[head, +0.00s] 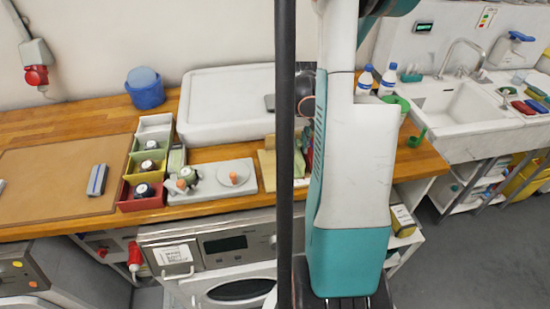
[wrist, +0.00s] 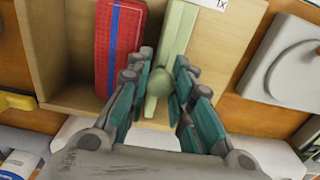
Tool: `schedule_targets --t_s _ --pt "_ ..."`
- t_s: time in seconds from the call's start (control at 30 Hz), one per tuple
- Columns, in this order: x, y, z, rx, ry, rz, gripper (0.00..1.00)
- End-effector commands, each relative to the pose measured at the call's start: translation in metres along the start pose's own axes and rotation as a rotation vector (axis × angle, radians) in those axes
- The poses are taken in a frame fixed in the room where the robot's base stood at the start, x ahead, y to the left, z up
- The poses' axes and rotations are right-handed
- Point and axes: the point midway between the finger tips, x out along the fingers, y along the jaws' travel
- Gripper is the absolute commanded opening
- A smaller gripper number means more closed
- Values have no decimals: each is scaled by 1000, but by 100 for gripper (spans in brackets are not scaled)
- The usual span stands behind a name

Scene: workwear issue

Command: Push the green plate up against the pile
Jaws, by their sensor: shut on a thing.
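The green plate (wrist: 180,35) is pale green and stands on edge in a light wooden box (wrist: 222,50), seen in the wrist view. It has a round pale green knob (wrist: 159,83) on its near side. The pile (wrist: 118,45), red with a blue stripe, is left of the plate, with a strip of bare wood showing between them. My gripper (wrist: 161,72) is shut on the knob, one teal-padded finger on each side. In the head view the box (head: 266,168) is partly seen; my arm and a dark post hide the gripper and most of the plate.
To the box's right in the wrist view is a grey-white block with a round recess (wrist: 292,70). In the head view, coloured bins (head: 130,206) and a grey tray (head: 213,192) stand left of the box. A large white basin (head: 225,100) is behind.

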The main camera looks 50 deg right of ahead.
Motion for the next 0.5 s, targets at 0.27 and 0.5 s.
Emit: schedule_targets --t_s 0.27,0.5 --pt "0 18 0 1 0 0 9" --pt "0 33 0 1 0 0 9"
